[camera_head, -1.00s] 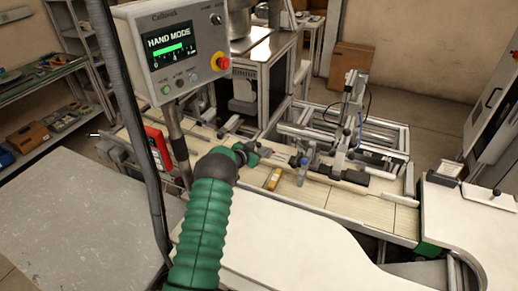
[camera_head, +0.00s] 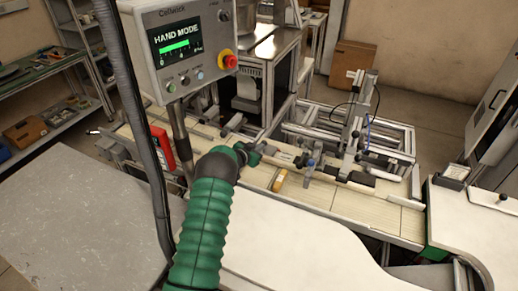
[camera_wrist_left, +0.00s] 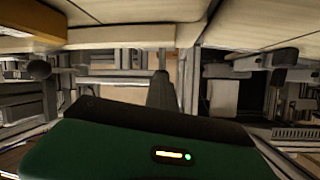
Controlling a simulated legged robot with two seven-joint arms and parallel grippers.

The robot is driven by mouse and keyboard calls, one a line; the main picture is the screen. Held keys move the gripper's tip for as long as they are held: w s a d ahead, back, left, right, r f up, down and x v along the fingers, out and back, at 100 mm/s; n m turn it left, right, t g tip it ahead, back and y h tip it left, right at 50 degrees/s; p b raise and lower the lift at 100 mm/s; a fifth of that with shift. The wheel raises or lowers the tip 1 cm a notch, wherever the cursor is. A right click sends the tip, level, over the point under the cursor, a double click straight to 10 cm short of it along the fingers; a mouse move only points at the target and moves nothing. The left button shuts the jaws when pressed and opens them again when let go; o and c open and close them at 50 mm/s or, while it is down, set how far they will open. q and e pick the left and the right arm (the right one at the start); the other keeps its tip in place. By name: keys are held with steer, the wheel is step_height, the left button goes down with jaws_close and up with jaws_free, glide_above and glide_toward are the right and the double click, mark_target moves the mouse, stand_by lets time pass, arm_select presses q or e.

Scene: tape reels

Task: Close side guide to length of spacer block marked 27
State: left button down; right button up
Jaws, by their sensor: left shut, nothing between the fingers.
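A yellow-orange block edge (camera_wrist_left: 32,27) shows at upper left in the left wrist view. My left gripper (camera_head: 259,153) is shut and empty near the rail's left end, left of and behind the yellow block. I cannot tell whether it touches the rail. My right gripper is not in view.
A control panel (camera_head: 182,48) reading "HAND MODE" stands at upper left. A red part (camera_head: 161,147) stands at the conveyor's left end. A metal frame (camera_head: 350,125) lies behind the rail. A pale curved table (camera_head: 290,245) fills the front.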

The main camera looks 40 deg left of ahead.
arm_select(q)
steer(key=shift+s+f, duration=0.1)
steer(key=shift+f, duration=0.15)
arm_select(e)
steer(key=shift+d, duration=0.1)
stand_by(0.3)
arm_select(q)
steer(key=c, duration=2.1)
jaws_free()
steer(key=shift+c, duration=0.2)
steer(key=o, duration=0.5)
steer(key=shift+d, duration=0.1)
steer(key=shift+c, duration=0.2)
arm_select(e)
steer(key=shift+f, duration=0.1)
arm_select(q)
steer(key=o, duration=0.5)
steer(key=shift+f, duration=0.1)
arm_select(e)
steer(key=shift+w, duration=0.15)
arm_select(q)
steer(key=shift+a, duration=0.25)
arm_select(e)
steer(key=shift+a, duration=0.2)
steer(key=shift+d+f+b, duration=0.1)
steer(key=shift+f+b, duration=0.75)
steer(key=shift+b, duration=0.05)
arm_select(q)
steer(key=v, duration=1.6)
steer(key=shift+s, duration=0.2)
